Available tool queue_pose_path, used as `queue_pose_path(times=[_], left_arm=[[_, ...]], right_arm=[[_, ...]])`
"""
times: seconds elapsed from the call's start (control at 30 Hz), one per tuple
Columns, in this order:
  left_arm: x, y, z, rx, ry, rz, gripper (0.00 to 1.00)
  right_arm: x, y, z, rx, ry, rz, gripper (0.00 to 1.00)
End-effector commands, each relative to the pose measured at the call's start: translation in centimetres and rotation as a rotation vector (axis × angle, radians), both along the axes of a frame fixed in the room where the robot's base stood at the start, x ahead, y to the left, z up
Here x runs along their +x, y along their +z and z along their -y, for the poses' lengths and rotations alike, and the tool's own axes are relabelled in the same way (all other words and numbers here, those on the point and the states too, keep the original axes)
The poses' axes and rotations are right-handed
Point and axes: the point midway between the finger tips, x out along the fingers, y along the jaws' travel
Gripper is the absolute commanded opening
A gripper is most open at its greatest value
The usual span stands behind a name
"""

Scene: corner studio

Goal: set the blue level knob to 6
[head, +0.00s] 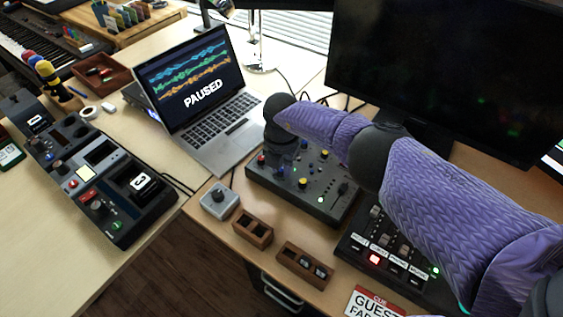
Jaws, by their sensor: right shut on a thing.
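My right arm comes in from the right, and its dark gripper (283,158) points down onto the black control box (318,202) in front of the laptop. The gripper is shut at the box's top left part, where the blue level knob appears to be. The gripper hides that knob, so its pointer and scale cannot be read. A red knob and a yellow knob (303,183) show on the same box near the gripper. My left gripper is not in view.
A laptop (205,95) reading PAUSED stands behind left of the box. A grey one-knob box (219,199) and two wooden trays (304,265) lie in front. A button panel (385,258) is right, under my arm. A dark monitor (440,75) stands behind.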

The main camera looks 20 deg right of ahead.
Motion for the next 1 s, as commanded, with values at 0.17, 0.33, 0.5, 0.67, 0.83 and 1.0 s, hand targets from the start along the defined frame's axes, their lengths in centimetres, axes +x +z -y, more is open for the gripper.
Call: queue_pose_path(times=[0.17, 0.33, 0.5, 0.67, 0.83, 1.0], left_arm=[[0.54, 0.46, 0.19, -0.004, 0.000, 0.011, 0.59], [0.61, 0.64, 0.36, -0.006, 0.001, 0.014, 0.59], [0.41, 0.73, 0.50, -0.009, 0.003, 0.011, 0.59], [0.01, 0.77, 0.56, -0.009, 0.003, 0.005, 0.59], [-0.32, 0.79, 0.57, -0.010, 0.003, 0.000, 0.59], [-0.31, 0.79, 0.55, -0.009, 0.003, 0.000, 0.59]], right_arm=[[0.10, 0.19, 0.04, -0.001, -0.096, 0.004, 0.00], [0.09, 0.15, 0.04, -0.001, -0.156, 0.004, 0.00], [0.11, 0.11, 0.05, 0.000, -0.186, 0.004, 0.00], [0.11, 0.09, 0.06, 0.000, -0.195, 0.004, 0.00], [0.11, 0.09, 0.06, 0.000, -0.195, 0.004, 0.00], [0.11, 0.09, 0.06, 0.000, -0.195, 0.004, 0.37]])
